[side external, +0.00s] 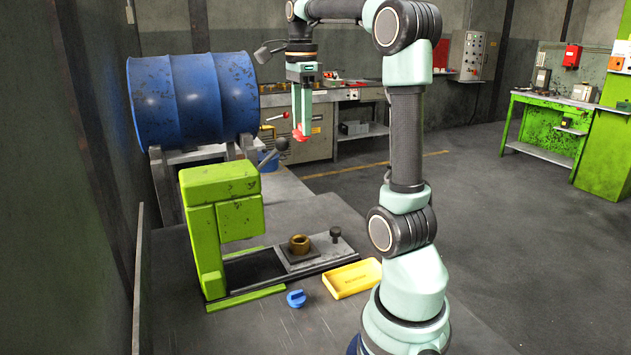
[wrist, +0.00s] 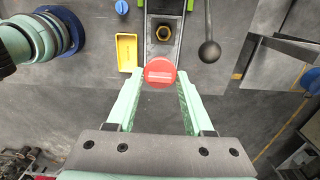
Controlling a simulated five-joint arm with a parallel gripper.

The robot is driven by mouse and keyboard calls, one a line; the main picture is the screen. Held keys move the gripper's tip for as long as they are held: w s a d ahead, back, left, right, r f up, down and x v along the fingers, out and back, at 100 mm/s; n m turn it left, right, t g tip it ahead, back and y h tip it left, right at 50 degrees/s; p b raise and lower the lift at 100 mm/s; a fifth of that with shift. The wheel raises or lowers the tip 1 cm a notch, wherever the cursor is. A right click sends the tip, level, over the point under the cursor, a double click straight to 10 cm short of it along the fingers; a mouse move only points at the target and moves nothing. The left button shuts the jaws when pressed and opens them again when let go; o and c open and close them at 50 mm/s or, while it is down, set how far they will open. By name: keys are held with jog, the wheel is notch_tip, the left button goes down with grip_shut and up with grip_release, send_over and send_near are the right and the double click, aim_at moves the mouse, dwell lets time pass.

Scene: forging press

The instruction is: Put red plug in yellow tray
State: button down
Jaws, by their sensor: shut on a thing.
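My gripper (side external: 301,128) is raised high above the bench, pointing down. It is shut on the red plug (side external: 300,135), which sits between its fingertips. In the wrist view the red plug (wrist: 159,72) shows as a round disc with a raised bar, held between the tips of my gripper (wrist: 160,80). The yellow tray (side external: 352,279) lies on the bench near my base, well below and apart from the plug. It also shows in the wrist view (wrist: 127,53), left of the plug, and looks empty.
A green press (side external: 222,215) stands on the bench, with a brass ring (side external: 299,244) on a plate beside it. A blue plug (side external: 296,298) lies left of the tray. A lever with a dark ball (wrist: 209,51) stands right of the plug. A blue drum (side external: 193,98) is behind.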

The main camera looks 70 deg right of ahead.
jog(key=s+a+f, duration=0.5)
jog(key=s+f, duration=0.7)
send_over(343, 283)
notch_tip(343, 283, down, 20)
dwell(0.3)
jog(key=shift+a+f, duration=0.1)
jog(key=shift+c, duration=1.4)
grip_release()
